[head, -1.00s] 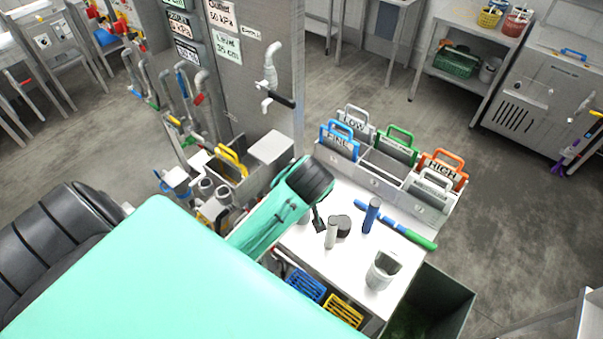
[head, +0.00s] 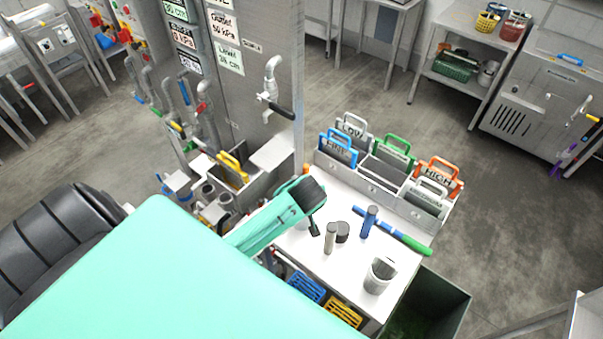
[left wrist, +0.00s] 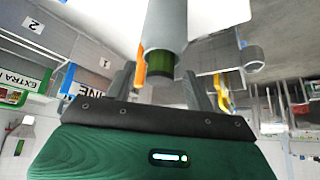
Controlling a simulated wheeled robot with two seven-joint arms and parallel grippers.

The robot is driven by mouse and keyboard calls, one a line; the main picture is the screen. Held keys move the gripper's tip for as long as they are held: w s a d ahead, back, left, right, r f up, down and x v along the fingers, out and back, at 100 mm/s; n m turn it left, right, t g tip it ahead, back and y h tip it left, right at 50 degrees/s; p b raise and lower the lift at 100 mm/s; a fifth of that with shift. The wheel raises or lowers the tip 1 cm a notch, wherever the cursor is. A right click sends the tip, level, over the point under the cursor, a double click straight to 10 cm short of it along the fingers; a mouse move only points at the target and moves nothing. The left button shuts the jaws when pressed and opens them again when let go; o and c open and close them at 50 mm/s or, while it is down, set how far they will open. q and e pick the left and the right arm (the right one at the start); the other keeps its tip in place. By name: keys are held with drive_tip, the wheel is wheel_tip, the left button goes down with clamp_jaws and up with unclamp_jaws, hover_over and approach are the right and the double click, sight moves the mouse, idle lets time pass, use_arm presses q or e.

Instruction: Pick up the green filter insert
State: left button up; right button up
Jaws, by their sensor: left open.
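The green filter insert (head: 393,153), with a green loop handle, stands upright in the back row of a light rack (head: 345,172) on the white bench. In the left wrist view a panel marked EXTRA with green edging (left wrist: 22,78) shows at the far left and is cut off. My left gripper (head: 315,229) is over the bench, to the left of and nearer than the rack, apart from the green insert. In the left wrist view its fingers (left wrist: 160,85) are spread, and a grey cylinder with a dark green end (left wrist: 165,40) shows beyond them. My right gripper is not visible.
Beside it stand the blue FINE (head: 338,150), grey LOW (head: 352,130) and orange HIGH (head: 438,172) inserts. A pillar with a tap (head: 272,85) rises behind left.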

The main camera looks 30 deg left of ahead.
use_arm(q)
drive_tip(key=c, duration=0.9)
clamp_jaws()
drive_tip(key=shift+r, duration=0.15)
